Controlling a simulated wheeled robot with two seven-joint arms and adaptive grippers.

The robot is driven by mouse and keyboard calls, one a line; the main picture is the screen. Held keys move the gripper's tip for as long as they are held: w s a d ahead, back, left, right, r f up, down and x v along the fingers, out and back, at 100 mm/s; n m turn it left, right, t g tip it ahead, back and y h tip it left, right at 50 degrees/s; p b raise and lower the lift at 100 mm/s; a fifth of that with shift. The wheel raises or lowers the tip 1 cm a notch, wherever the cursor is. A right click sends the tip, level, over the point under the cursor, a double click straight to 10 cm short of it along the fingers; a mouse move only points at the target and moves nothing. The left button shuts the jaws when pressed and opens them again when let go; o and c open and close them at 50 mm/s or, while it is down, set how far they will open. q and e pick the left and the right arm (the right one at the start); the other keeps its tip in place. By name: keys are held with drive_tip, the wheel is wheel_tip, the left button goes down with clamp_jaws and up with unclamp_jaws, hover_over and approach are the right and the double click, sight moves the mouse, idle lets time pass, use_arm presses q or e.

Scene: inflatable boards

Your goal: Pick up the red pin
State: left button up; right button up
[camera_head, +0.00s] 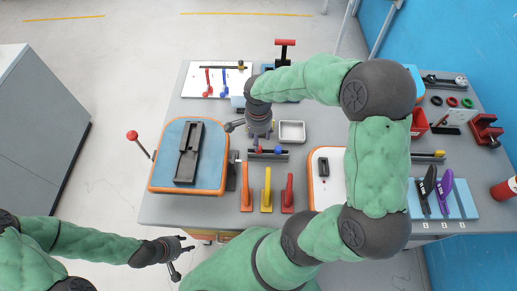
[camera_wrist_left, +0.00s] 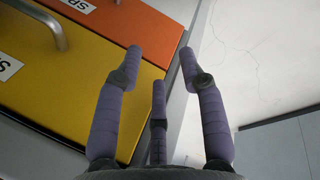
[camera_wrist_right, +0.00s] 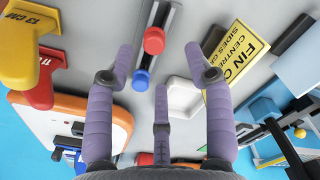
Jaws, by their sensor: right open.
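The red pin (camera_wrist_right: 154,40) stands in a grey slotted rail, with a blue pin (camera_wrist_right: 141,80) beside it. Both are between the spread fingers of my right gripper (camera_wrist_right: 159,60) as seen in the right wrist view. The red pin (camera_head: 259,149) looks small in the head view, on the rail near the table's middle. My right gripper (camera_head: 247,136) is open and empty above the rail, apart from the pin as far as I can tell. My left gripper (camera_wrist_left: 160,62) is open and empty, low in front of the table by the drawers.
Orange, yellow and red handles (camera_head: 267,190) stand just in front of the rail. A white tray (camera_head: 292,131) lies behind it. An orange-edged blue board (camera_head: 213,160) is to the left. In the right wrist view, a yellow sign (camera_wrist_right: 237,55) lies near the tray.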

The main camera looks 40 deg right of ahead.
drive_tip(key=f, duration=0.1)
drive_tip(key=f+b, duration=0.1)
drive_tip(key=f, duration=0.2)
drive_tip(key=shift+s+a+f, duration=0.1)
drive_tip(key=shift+s+a, duration=0.1)
drive_tip(key=shift+s, duration=0.15)
drive_tip(key=shift+w+f, duration=0.1)
drive_tip(key=shift+f, duration=0.35)
drive_tip(key=c, duration=0.9)
